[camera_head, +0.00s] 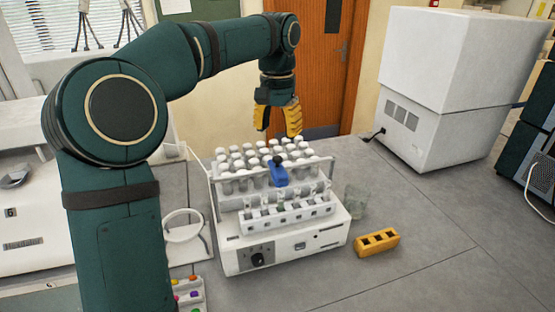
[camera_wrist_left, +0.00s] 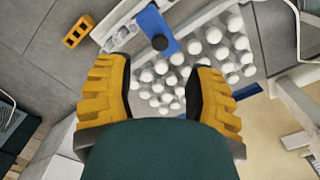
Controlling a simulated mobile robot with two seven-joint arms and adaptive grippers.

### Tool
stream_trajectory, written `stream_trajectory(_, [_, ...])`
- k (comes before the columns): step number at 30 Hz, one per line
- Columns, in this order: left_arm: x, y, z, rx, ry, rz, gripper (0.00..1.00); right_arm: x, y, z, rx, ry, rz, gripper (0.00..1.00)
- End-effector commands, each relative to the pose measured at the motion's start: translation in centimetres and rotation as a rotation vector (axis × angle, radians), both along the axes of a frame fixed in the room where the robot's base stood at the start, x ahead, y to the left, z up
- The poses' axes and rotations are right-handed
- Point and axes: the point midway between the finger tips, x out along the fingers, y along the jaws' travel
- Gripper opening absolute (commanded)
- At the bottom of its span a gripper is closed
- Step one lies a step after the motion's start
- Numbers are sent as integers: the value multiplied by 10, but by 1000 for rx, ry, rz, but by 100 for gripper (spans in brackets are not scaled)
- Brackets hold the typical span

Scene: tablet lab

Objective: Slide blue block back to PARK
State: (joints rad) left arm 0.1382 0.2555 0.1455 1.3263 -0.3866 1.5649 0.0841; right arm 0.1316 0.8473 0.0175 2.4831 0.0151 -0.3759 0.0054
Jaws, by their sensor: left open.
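The blue block (camera_head: 278,174) with a dark knob sits at the front of the rack of white-capped vials (camera_head: 240,157), on the white machine (camera_head: 290,250). In the left wrist view the blue block (camera_wrist_left: 158,30) lies at the top, beyond my fingertips. My left gripper (camera_head: 277,120) has yellow fingers, hangs above the back of the vial rack and is open and empty. In the left wrist view its fingers (camera_wrist_left: 158,85) stand apart over the white caps. I see no PARK label. My right gripper is not in view.
A clear beaker (camera_head: 355,202) and a yellow holder with square holes (camera_head: 376,242) stand right of the machine. A large white box-shaped device (camera_head: 450,85) stands at the back right. A rail frames the rack. The bench at front right is clear.

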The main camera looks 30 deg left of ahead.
Motion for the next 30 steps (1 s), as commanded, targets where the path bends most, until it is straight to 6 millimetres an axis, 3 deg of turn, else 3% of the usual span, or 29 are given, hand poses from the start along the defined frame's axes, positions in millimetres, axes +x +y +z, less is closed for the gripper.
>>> stream_trajectory(6, [0, 0, -44, 0, 2, 0, 54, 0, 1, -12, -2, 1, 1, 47])
stream_trajectory(12, [0, 0, -69, 0, 1, 1, 54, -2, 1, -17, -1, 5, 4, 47])
stream_trajectory(26, [0, 0, -78, 0, -1, 0, 56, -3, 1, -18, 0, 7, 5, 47])
stream_trajectory(30, [0, 0, -78, 0, -1, 0, 7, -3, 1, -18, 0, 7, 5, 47])
